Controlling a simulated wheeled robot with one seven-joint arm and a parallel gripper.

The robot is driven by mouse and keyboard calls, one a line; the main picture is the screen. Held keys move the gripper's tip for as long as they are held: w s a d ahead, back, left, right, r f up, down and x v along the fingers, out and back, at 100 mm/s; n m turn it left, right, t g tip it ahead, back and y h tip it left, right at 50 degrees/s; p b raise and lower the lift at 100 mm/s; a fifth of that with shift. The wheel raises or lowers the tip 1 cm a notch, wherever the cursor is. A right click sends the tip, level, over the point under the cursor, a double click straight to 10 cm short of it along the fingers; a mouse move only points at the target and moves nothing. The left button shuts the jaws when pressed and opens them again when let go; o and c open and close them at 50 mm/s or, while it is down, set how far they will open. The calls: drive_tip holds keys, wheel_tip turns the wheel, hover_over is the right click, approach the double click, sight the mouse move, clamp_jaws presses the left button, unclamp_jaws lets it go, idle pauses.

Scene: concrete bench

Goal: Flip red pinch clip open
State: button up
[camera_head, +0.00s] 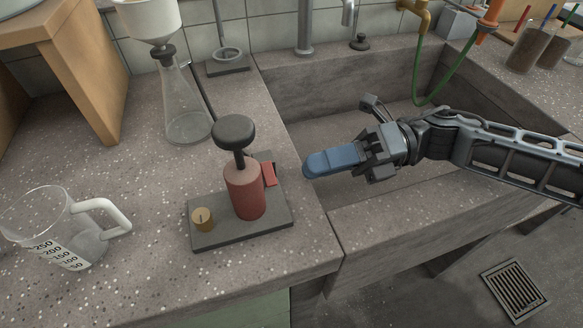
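A red pinch clip (269,174) sticks out on the right side of a red cylinder (247,192) with a black rounded knob on top. The cylinder stands upright on a dark base plate (272,223) on the bench. The clip shows as a small red tab next to a dark block; its hinge is too small to make out. My gripper (312,164) comes in from the right, over the near left part of the sink. Its blue fingers point left at the clip, with a gap between. They overlap in this view, so their spacing is hidden. I see nothing held.
A brass knob (202,218) sits on the plate's left. A glass beaker (55,235) stands at the left and a conical flask (184,110) behind. The sink (345,115) opens at the right. The bench in front of the plate is clear.

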sight(269, 174)
drive_tip(key=shift+x, duration=2.75)
drive_tip(key=shift+c, duration=0.3)
clamp_jaws()
